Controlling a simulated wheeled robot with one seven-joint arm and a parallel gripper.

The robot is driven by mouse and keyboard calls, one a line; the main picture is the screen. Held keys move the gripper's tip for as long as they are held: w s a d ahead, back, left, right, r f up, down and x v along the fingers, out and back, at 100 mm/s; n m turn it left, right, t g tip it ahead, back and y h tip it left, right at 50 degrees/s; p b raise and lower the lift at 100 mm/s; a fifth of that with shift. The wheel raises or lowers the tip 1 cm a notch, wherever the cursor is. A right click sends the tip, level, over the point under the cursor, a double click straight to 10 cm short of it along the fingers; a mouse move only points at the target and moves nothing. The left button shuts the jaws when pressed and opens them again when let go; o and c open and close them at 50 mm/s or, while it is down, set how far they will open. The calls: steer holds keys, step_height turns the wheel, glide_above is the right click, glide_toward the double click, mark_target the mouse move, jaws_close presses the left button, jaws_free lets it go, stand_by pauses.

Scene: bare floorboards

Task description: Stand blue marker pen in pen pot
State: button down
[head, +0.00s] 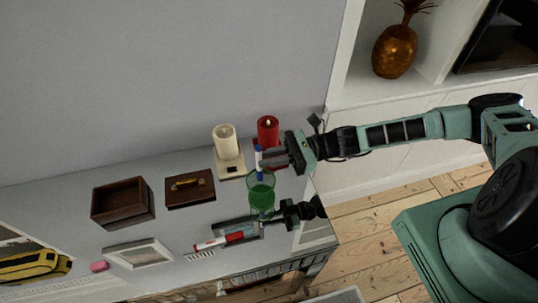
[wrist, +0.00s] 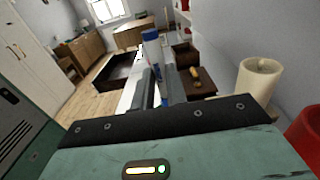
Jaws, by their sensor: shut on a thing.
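The blue marker pen (head: 258,155) has a white body and blue ends. My gripper (head: 272,157) is shut on it and holds it roughly upright over the pen pot. The pen pot (head: 262,196) is a green see-through cup near the right end of the grey tabletop. The pen's lower end is at the pot's rim; I cannot tell whether it is inside. In the wrist view the pen's blue end (wrist: 151,36) shows beyond the fingers (wrist: 152,92); the pot is not visible there.
A red marker (head: 220,241) lies in front. A picture frame (head: 138,254) lies front left.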

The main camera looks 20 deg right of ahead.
steer(key=shift+f+b, duration=1.75)
steer(key=shift+f, duration=1.1)
steer(key=c, duration=1.3)
jaws_free()
steer(key=shift+c, duration=0.2)
steer(key=d+b, duration=0.5)
steer(key=d, duration=1.2)
steer(key=shift+d, duration=0.25)
